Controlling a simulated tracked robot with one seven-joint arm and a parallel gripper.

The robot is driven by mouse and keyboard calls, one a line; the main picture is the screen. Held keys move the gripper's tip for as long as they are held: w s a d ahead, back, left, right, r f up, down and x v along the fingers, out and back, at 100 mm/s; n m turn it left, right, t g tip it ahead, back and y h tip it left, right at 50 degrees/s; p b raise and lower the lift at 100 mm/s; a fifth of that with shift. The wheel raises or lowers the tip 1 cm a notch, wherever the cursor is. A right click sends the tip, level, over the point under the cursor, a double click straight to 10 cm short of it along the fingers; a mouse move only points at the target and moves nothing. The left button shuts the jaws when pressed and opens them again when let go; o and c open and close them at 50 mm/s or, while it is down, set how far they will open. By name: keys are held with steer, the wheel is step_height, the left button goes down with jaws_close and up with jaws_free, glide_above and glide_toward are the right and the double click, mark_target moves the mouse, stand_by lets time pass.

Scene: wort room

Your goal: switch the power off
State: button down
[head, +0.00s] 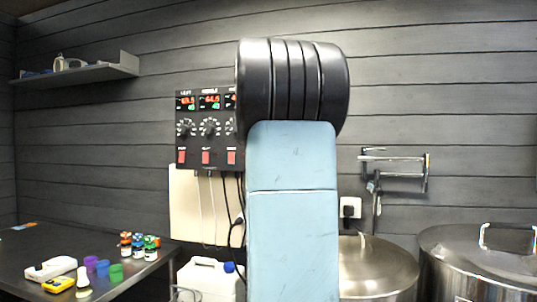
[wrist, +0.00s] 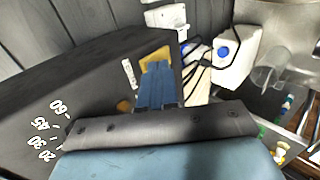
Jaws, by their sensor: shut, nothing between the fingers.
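A black control panel (head: 208,159) hangs on the wall in the head view, with lit red and green displays (head: 209,102), knobs (head: 210,127) and red switches (head: 206,157) in a row below. My arm covers its right end. In the wrist view, a black surface (wrist: 75,85) with white dial numbers fills the left. My gripper (wrist: 157,62) is shut and empty, its blue fingers close to that surface. A yellow piece shows at the fingertips; I cannot tell if they touch it. No red switch is clearly visible there. My gripper is hidden in the head view.
A white jug (head: 207,278) stands below. Steel kettles (head: 375,270) are at the right. A dark table (head: 45,245) with small bottles (head: 139,243) is at the left.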

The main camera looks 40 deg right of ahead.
steer(key=shift+d, duration=0.1)
steer(key=shift+w+d+r, duration=0.1)
steer(key=shift+d, duration=0.05)
steer(key=shift+r, duration=0.1)
steer(key=shift+r, duration=0.7)
steer(key=v, duration=1.3)
steer(key=shift+w, duration=0.15)
